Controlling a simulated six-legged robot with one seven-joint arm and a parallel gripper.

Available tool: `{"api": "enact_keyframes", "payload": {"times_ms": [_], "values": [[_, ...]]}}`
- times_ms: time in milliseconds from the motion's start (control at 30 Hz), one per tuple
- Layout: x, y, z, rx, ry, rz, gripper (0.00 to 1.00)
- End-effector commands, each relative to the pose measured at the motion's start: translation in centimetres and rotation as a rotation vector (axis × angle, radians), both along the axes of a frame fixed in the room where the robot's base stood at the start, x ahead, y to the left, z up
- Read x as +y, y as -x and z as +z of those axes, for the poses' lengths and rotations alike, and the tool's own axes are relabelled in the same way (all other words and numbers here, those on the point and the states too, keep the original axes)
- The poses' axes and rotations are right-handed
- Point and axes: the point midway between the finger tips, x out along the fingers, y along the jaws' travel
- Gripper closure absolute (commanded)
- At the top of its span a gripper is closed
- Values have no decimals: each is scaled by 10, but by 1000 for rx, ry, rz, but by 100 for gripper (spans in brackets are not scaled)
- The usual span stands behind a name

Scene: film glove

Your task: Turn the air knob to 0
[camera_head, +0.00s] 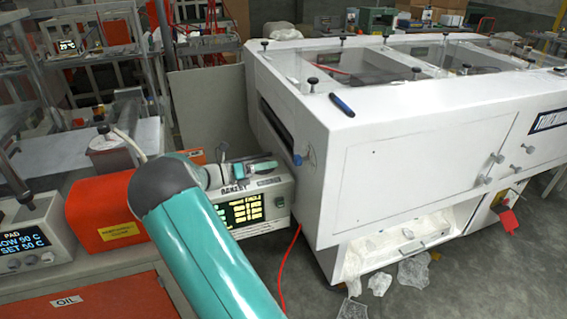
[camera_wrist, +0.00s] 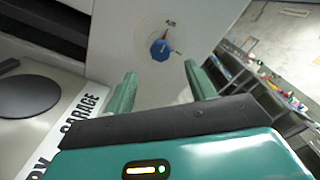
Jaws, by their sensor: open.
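The air knob (camera_wrist: 160,50) is blue and round, on the white side panel of the large cabinet, with a round dial plate behind it. A red mark shows near its upper right in the wrist view; the dial lettering is too small to read. In the head view the knob (camera_head: 309,155) sits near the cabinet's left front corner. My gripper (camera_wrist: 164,82) is open and empty, its two green fingers apart, pointing toward the panel with the knob beyond and between the fingertips. In the head view my gripper (camera_head: 262,166) is left of the knob, apart from it.
The white cabinet (camera_head: 400,150) fills the right side. A display unit (camera_head: 245,212) stands below my gripper. An orange box (camera_head: 105,215) and a controller (camera_head: 25,240) are at left. A red hose (camera_head: 285,265) hangs to the floor. Crumpled plastic (camera_head: 414,270) lies by the cabinet.

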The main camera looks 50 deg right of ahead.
Motion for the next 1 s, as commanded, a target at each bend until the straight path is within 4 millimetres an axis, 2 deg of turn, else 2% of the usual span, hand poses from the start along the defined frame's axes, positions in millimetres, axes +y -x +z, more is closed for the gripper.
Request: {"api": "enact_keyframes", "payload": {"times_ms": [100,233,833,1000], "values": [[17,-10,0,0,0,1,45],[25,-15,0,0,1,-1,45],[27,-16,0,0,0,-1,45],[34,-8,6,-89,-28,-12,45]]}}
